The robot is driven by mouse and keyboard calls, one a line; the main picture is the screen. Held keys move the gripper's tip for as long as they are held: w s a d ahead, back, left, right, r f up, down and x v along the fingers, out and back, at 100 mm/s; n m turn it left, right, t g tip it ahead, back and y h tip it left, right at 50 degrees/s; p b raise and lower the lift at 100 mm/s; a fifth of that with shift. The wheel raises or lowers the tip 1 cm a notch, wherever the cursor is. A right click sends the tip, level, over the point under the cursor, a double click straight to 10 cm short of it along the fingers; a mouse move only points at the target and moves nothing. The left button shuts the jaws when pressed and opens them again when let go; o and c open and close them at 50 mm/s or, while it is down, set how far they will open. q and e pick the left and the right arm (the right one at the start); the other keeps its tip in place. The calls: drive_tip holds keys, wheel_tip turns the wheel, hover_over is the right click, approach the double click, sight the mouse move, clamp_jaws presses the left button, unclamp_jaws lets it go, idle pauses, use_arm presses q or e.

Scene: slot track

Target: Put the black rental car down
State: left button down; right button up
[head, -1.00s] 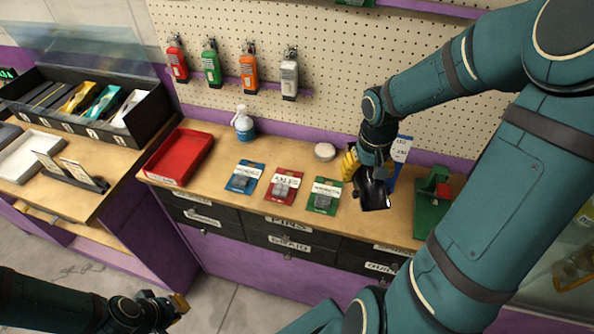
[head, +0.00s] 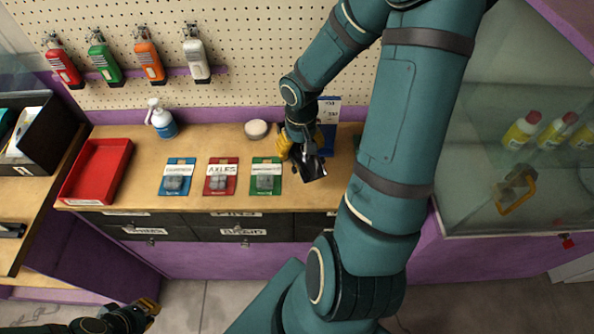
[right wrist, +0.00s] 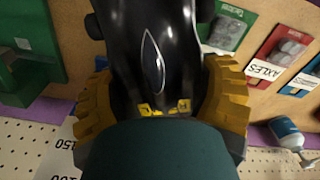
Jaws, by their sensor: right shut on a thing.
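The black rental car (head: 313,169) is in my right gripper (head: 302,151), over the workbench just right of the green packet. In the right wrist view the glossy black car (right wrist: 150,45) sits between the two yellow finger pads, which press on its sides. Its lower end is hidden by my gripper body. I cannot tell how far the car is from the bench top. My left gripper (head: 147,309) hangs at the bottom left, away from the bench; its jaw opening is unclear.
Blue (head: 177,177), red (head: 221,177) and green (head: 266,176) packets lie on the workbench (head: 140,190). A red tray (head: 97,170), a spray bottle (head: 161,119) and a round white tub (head: 256,129) stand around them. A green object (right wrist: 25,50) shows beside the car.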

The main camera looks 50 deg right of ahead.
wheel_tip(320, 180, down, 6)
drive_tip(key=shift+b, duration=0.65)
drive_tip(key=shift+f+b, duration=0.65)
drive_tip(key=shift+f, duration=1.35)
drive_tip(key=o, duration=1.3)
drive_tip(key=shift+c, duration=0.2)
